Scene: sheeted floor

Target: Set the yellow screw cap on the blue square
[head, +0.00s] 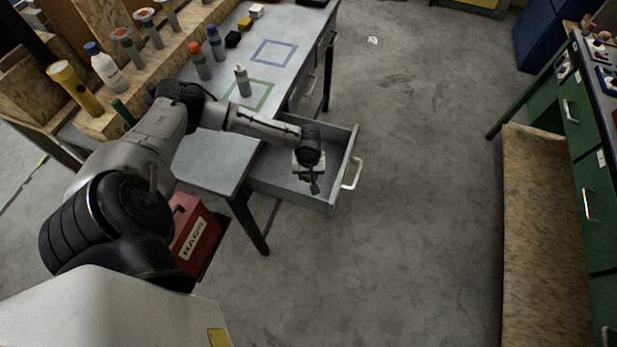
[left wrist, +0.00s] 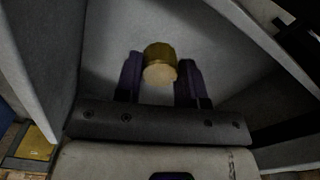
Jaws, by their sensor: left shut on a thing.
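The yellow screw cap (left wrist: 160,64) is a short yellow cylinder between the two dark fingers in the left wrist view. My left gripper (head: 314,186) is shut on it, inside or just above the open grey drawer (head: 280,176). The same gripper shows in the left wrist view (left wrist: 161,80), with grey drawer walls around it. In the head view the cap is hidden or too small to make out. The blue square (head: 274,53) is an outline on the grey tabletop, up and left of the gripper, with nothing standing in it. My right gripper is not in view.
A green square outline (head: 249,95) holds a grey bottle (head: 242,80). Two more bottles (head: 199,61) stand left of the blue square. Small yellow, black and white blocks (head: 245,23) lie behind them. A wooden rack with bottles and a torch (head: 75,88) lines the left edge.

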